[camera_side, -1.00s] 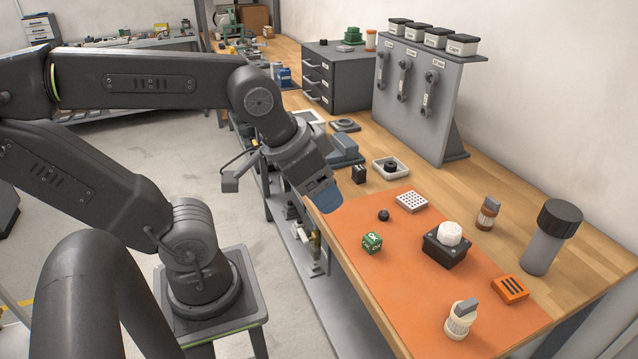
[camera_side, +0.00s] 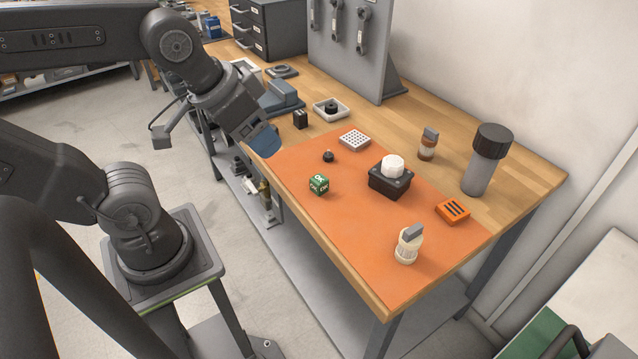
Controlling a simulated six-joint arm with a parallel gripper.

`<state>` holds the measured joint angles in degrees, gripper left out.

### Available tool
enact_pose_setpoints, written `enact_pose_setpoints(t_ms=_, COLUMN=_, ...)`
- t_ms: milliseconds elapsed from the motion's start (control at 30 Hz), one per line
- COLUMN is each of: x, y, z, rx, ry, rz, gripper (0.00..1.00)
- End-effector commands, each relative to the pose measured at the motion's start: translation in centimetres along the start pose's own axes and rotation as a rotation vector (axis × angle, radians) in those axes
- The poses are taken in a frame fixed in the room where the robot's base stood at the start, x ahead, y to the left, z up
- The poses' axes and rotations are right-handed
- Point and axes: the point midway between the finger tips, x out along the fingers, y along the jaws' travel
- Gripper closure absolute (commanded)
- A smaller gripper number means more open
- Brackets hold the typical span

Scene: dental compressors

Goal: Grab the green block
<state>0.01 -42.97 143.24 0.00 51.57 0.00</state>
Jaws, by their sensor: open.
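The green block (camera_side: 319,185) is a small cube with white "OK" lettering on its faces. It sits on the orange mat (camera_side: 345,225), toward the mat's left edge. My gripper (camera_side: 266,143) is above the far left corner of the mat, up and to the left of the block and apart from it. Its blue-grey end points down toward the mat. The jaws are open, though the gap between the fingers is hard to see, and nothing shows in them.
A small black knob (camera_side: 328,156) lies just behind the block. A black box with a white knob (camera_side: 391,175), a white perforated block (camera_side: 354,140), an orange slotted block (camera_side: 453,211) and a cream jar (camera_side: 408,246) stand around. The mat in front of the block is clear.

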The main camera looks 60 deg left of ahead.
Motion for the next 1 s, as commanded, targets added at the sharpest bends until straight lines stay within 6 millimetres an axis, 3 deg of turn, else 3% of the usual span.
enact_pose_setpoints(t_ms=400, x=0.0, y=0.0, z=0.0, rx=0.004, ry=-0.002, rz=-0.001, gripper=0.36)
enact_pose_setpoints(t_ms=533, x=0.4, y=-0.1, z=-0.8, rx=0.079, ry=-0.038, rz=-0.013, gripper=0.36)
enact_pose_setpoints(t_ms=767, x=3.5, y=-0.6, z=-4.5, rx=0.479, ry=-0.230, rz=-0.046, gripper=0.36)
enact_pose_setpoints(t_ms=1000, x=9.3, y=-1.0, z=-8.2, rx=0.968, ry=-0.470, rz=-0.025, gripper=0.36)
